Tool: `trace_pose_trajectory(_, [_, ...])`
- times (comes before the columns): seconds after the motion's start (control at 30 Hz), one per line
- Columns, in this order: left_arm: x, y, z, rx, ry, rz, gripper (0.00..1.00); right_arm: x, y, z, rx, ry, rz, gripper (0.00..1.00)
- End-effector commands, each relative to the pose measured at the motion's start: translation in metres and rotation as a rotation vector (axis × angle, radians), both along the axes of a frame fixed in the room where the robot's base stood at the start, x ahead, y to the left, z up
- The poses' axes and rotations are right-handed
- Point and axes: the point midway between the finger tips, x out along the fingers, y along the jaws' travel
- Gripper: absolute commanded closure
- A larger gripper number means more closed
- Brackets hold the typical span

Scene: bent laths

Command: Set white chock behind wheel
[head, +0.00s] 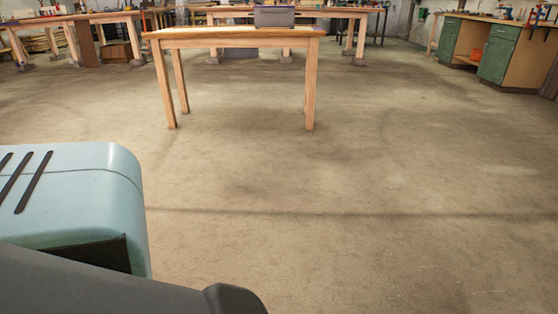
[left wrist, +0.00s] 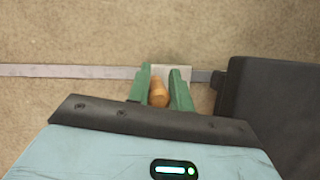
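In the left wrist view, my left gripper (left wrist: 160,85) has its two green fingers closed around an orange-brown wooden peg or handle (left wrist: 158,93). A pale whitish block (left wrist: 172,72) shows just beyond the fingertips, partly hidden by them. It looks like the white chock; whether the wooden piece is fixed to it I cannot tell. In the head view, the light blue housing of my left arm fills the lower left and its fingers are hidden. No wheel can be made out in either view. My right gripper is not in view.
A grey strip (left wrist: 70,71) runs across the floor behind the block. A dark block-like body (left wrist: 270,110) stands at right. In the head view, a wooden table (head: 230,38) bears a grey box (head: 274,17). Green cabinets (head: 497,55) stand at the far right. The middle floor is clear.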

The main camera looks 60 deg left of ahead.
Motion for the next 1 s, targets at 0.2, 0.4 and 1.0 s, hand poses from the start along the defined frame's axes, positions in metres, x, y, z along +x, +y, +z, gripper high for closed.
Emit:
trace_pose_trajectory(0.2, [0.000, 0.000, 0.000, 0.000, 0.000, 0.000, 0.59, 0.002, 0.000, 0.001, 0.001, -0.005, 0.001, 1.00])
trace_pose_trajectory(0.4, [0.000, 0.000, 0.001, 0.000, 0.000, 0.000, 0.59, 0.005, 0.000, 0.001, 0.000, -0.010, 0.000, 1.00])
trace_pose_trajectory(1.0, [-0.019, -0.026, 0.086, 0.000, -0.004, 0.000, 0.59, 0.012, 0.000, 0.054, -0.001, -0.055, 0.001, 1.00])
